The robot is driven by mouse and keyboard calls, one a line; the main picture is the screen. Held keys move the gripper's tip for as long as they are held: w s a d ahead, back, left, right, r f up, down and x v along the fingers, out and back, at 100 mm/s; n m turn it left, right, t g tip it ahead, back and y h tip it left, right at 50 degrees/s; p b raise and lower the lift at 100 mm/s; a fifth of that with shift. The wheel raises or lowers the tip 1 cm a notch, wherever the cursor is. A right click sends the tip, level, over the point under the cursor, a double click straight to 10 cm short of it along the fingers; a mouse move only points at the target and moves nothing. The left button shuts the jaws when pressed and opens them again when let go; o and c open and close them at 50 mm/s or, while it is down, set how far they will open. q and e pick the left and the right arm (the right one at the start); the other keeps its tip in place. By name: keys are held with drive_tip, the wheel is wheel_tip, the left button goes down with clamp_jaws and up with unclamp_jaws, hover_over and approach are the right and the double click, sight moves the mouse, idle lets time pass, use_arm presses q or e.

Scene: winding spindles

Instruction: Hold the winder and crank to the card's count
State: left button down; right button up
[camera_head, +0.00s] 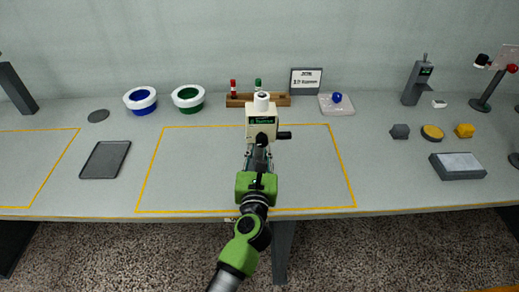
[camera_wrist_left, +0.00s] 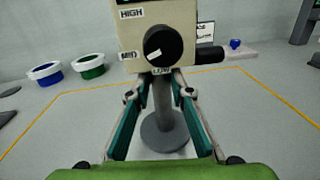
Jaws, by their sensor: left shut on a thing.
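The winder (camera_head: 262,126) is a cream box with a small green display, standing upright inside the middle yellow outline. In the left wrist view the winder's box (camera_wrist_left: 128,30) carries a dark round knob (camera_wrist_left: 163,45) with labels HIGH, MID and LOW. A dark crank handle (camera_head: 284,135) sticks out to its right. My left gripper (camera_head: 258,158) is shut on the winder's grey post (camera_wrist_left: 166,112), below the box, with a finger on each side. The card (camera_head: 306,81) stands behind the winder; I cannot read its count surely. My right gripper is out of view.
A wooden rack (camera_head: 279,100) with red and green spools stands behind the winder. Blue (camera_head: 140,101) and green (camera_head: 188,98) bowls and a dark tray (camera_head: 105,160) are left. The outlined area beside the winder is clear.

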use_arm(q)
drive_tip(key=shift+w+d+r+n+b, duration=0.2)
drive_tip(key=shift+d+r, duration=0.1)
drive_tip(key=shift+d, duration=0.1)
drive_tip(key=shift+w+d+r+n+b, duration=0.1)
drive_tip(key=shift+d+r+n, duration=0.15)
drive_tip(key=shift+d, duration=0.1)
drive_tip(key=c, duration=2)
unclamp_jaws()
drive_tip(key=shift+f, duration=0.1)
drive_tip(key=shift+c, duration=0.2)
drive_tip(key=o, duration=0.3)
drive_tip(key=shift+w+f, duration=0.1)
drive_tip(key=shift+w, duration=0.05)
drive_tip(key=shift+m, duration=0.55)
drive_tip(key=shift+s+a+f, duration=0.3)
drive_tip(key=shift+s+a, duration=0.05)
drive_tip(key=shift+s, duration=1)
drive_tip(key=shift+s+a+f, duration=0.3)
drive_tip(key=shift+s+f, duration=0.05)
drive_tip(key=shift+s, duration=1.05)
drive_tip(key=shift+s+a+f, duration=0.3)
drive_tip(key=shift+s+a, duration=0.05)
drive_tip(key=shift+s, duration=1)
